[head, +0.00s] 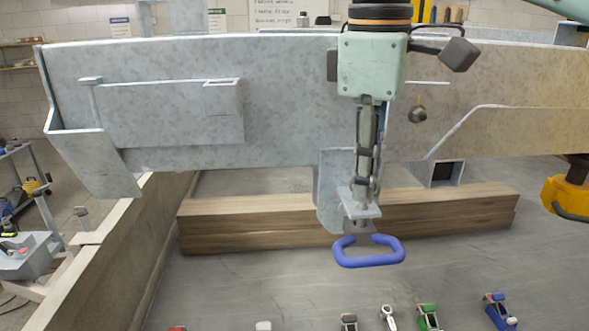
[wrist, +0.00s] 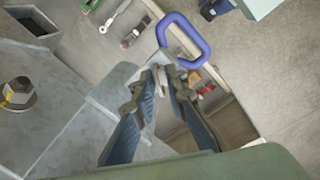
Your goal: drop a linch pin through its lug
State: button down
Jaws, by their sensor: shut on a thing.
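The linch pin shows as a blue ring (head: 368,263) with a small grey body just above and behind it. The ring also shows in the wrist view (wrist: 206,50), just beyond my fingertips. My gripper (head: 362,190) points down and is shut on the pin; the fingers hide most of it. A small grey lug plate (head: 348,198) sticks out level at the fingertips, from an upright grey plate (head: 331,190) below the trailer beam. The pin's grey part shows under this lug plate. I cannot tell whether its shank is in the hole.
The grey trailer beam (head: 280,100) spans the view behind my gripper. Timber blocks (head: 240,225) lie beneath it. Several coloured clamps or pins, one green (head: 428,317) and one blue (head: 499,311), lie on the near surface. A square tube end (head: 443,173) is to the right.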

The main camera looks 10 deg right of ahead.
jog(key=shift+f, duration=0.45)
jog(key=c, duration=1.8)
grip_release()
jog(key=shift+c, duration=0.2)
jog(key=shift+r, duration=0.1)
